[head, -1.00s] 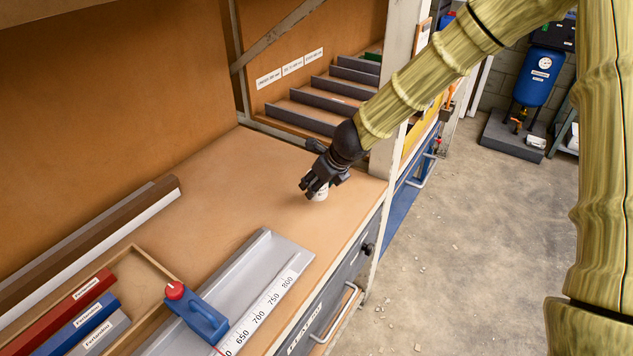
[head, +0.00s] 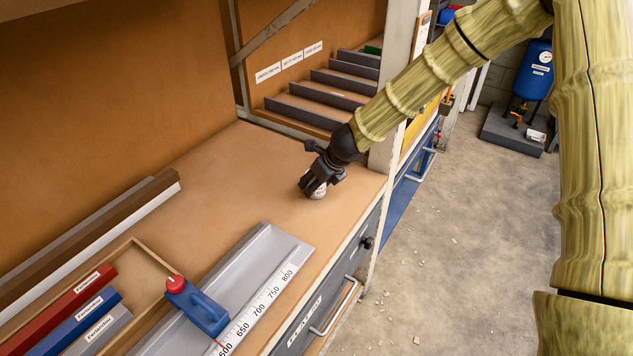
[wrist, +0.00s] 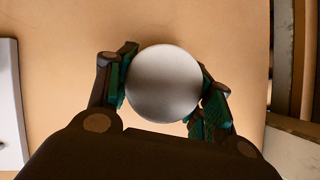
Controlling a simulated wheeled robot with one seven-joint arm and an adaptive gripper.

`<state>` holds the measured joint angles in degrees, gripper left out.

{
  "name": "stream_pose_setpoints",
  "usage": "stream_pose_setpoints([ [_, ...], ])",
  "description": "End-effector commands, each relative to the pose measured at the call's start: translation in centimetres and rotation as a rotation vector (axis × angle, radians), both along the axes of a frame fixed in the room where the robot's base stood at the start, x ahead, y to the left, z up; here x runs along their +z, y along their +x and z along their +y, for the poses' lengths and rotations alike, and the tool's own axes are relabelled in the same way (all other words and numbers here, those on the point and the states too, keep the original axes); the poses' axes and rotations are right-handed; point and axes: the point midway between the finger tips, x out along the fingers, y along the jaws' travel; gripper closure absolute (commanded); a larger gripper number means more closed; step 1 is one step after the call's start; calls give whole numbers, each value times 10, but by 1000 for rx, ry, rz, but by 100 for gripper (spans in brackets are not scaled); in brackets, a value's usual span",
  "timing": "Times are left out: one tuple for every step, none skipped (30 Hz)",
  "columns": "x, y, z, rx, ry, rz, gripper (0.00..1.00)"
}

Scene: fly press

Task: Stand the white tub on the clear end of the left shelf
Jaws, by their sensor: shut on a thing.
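The white tub (head: 319,192) is at the right end of the wooden shelf (head: 232,185), near its front edge. My gripper (head: 314,186) is shut on the tub from above and hides most of it in the head view. In the wrist view the tub's round pale top (wrist: 163,84) lies between the two fingers of my gripper (wrist: 164,90), which touch its sides. I cannot tell whether the tub's base rests on the shelf or is slightly above it. The shelf around the tub is bare.
A pale upright post (head: 385,160) stands just right of my gripper.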

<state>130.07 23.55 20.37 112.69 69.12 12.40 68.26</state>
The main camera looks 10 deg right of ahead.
Motion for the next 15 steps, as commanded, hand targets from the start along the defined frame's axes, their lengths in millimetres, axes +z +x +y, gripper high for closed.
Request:
stream_pose_setpoints([
  [-2,0,0,0,0,0,46],
  [-1,0,0,0,0,0,41],
  [-1,0,0,0,0,0,34],
  [-1,0,0,0,0,0,28],
  [-1,0,0,0,0,0,26],
  [-1,0,0,0,0,0,26],
  [-1,0,0,0,0,0,26],
  [-1,0,0,0,0,0,26],
  [-1,0,0,0,0,0,26],
  [-1,0,0,0,0,0,26],
  [-1,0,0,0,0,0,26],
  [-1,0,0,0,0,0,26],
  [-1,0,0,0,0,0,26],
  [0,0,0,0,0,0,26],
  [1,0,0,0,0,0,26],
])
